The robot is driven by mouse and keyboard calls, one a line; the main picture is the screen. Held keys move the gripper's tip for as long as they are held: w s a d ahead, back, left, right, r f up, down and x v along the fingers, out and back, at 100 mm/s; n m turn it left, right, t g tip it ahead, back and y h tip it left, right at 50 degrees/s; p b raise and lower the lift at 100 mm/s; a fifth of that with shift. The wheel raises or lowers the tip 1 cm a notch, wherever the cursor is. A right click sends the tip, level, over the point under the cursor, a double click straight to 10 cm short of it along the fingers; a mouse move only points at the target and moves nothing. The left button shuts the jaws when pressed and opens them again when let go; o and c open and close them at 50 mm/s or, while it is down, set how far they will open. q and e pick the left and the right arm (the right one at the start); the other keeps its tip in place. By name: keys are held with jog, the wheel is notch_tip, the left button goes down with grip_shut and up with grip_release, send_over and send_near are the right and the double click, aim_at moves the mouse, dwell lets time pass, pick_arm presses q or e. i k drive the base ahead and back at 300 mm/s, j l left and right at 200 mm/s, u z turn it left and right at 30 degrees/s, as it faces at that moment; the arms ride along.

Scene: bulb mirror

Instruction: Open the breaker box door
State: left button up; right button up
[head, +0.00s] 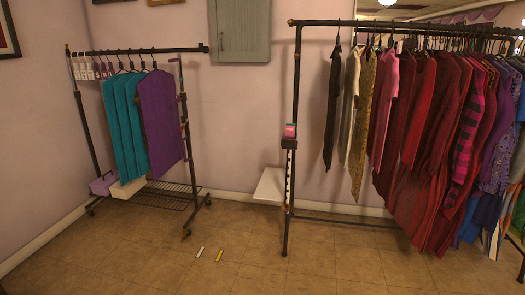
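The breaker box (233,35) is a grey-green cabinet mounted high on the back wall, cut off at the top of the head view. Its door (240,32) appears closed, with a small dark latch or handle at its left side. It hangs between the two clothes racks, above the floor. Neither of my grippers shows in the head view.
A smaller rack (137,50) with teal and purple garments stands left. A long rack (290,200) full of clothes stands right. A white board or box (270,187) sits low by the wall. Two small sticks, white (199,252) and yellow (220,256), lie on open tiled floor.

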aim_at(243, 25)
jog(key=i+j+u, duration=0.2)
jog(key=i, duration=0.45)
jog(key=i+u, duration=0.2)
jog(key=i, duration=0.4)
jog(key=i+l+u, duration=0.2)
jog(key=i, duration=0.45)
jog(key=i+l+u, duration=0.25)
jog(key=i, duration=0.4)
jog(key=j, duration=0.1)
